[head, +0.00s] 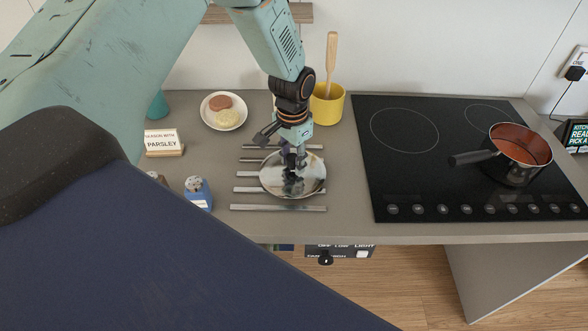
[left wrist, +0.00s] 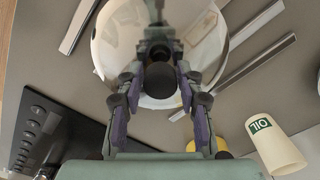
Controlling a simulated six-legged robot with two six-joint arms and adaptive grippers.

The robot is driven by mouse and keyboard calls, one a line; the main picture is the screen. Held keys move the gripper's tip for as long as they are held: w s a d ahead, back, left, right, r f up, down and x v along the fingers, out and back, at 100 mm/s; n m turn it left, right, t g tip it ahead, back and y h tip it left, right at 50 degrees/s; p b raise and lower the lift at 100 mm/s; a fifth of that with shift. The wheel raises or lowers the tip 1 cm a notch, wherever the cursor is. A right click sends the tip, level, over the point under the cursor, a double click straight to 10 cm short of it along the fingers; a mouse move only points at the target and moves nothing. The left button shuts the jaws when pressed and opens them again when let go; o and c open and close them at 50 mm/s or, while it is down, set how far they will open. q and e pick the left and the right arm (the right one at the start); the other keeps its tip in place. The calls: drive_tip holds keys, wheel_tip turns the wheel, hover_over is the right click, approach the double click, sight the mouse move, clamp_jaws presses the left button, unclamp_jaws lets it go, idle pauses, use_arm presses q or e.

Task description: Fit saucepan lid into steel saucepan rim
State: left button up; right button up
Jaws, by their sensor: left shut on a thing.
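The saucepan lid (head: 308,184) is a round, shiny steel disc over the metal strips on the counter. I cannot tell whether it rests on them or hangs just above. My left gripper (head: 293,168) points down at its middle. In the left wrist view, the fingers of my left gripper (left wrist: 158,85) are closed around the lid's dark round knob (left wrist: 159,80), with the lid (left wrist: 205,35) behind it. The steel saucepan (head: 516,172) stands on the hob at the right, open on top, with a reddish inside and its black handle pointing left. My right gripper is not in view.
Flat metal strips (head: 280,208) lie under the lid. The black hob (head: 410,180) spans the right. A yellow pot (head: 328,105) with a wooden utensil, a plate (head: 208,113), a parsley sign (head: 163,141) and a blue shaker (head: 198,196) stand around. An OIL container (left wrist: 275,145) shows in the wrist view.

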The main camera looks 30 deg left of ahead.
sight(292, 157)
use_arm(q)
drive_tip(key=shift+s+f, duration=0.2)
drive_tip(key=shift+s, duration=0.1)
drive_tip(key=c, duration=0.4)
drive_tip(key=shift+w+a+r+p, duration=0.1)
drive_tip(key=shift+r+p, duration=0.5)
drive_tip(key=shift+w+a+r+p, duration=0.1)
drive_tip(key=shift+r+p, duration=0.45)
drive_tip(key=shift+r, duration=0.05)
drive_tip(key=shift+d+r+p, duration=0.2)
drive_tip(key=shift+r+p, duration=0.8)
drive_tip(key=shift+r, duration=0.45)
drive_tip(key=shift+a+f, duration=0.1)
drive_tip(key=shift+w, duration=0.1)
